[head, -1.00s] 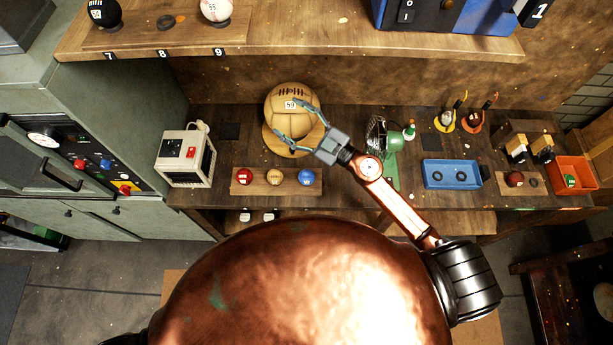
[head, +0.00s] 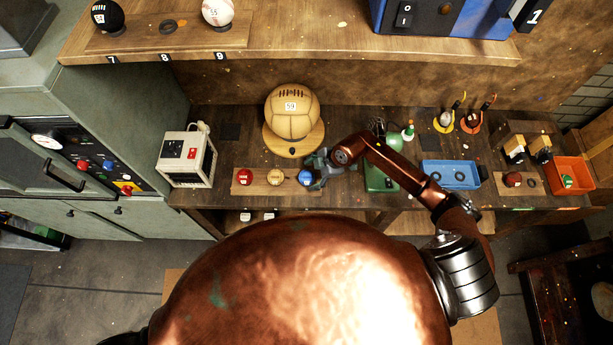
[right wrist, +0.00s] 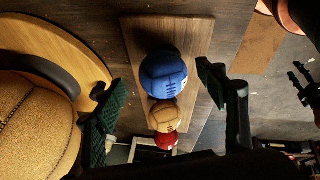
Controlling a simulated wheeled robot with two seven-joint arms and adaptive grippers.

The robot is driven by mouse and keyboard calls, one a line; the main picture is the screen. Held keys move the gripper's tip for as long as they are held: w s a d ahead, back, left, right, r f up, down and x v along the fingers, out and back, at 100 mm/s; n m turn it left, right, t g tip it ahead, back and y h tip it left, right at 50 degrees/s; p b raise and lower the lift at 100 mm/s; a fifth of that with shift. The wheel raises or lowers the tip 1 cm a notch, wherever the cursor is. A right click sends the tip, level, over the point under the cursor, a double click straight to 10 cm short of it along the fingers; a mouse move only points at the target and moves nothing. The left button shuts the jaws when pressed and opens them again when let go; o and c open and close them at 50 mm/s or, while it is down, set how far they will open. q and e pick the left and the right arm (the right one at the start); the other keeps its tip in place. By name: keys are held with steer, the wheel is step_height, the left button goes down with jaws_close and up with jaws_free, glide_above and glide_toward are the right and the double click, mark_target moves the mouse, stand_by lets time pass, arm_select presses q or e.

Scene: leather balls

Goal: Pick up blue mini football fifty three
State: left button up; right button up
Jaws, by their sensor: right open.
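The blue mini football (head: 305,177) sits at the right end of a small wooden board (head: 290,187) on the workbench. A tan mini ball (head: 275,177) and a red one (head: 245,176) sit to its left in the same row. My right gripper (head: 316,168) is beside the blue ball, just to its right. In the right wrist view the blue ball (right wrist: 163,74) shows between the two spread, green-padded fingers of the open gripper (right wrist: 160,105), ahead of them and apart from both pads. Any number on the blue ball is too small to read. My left gripper is not in view.
A large tan ball marked 59 (head: 291,111) stands on a round wooden base behind the row. A white box (head: 186,157) is at left. A blue tray (head: 451,174) and an orange bin (head: 570,174) are at right. A shelf (head: 290,45) overhangs the back.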

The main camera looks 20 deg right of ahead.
mark_target(311, 175)
steer(key=shift+x, duration=1.7)
steer(key=shift+s, duration=0.15)
steer(key=c, duration=1.3)
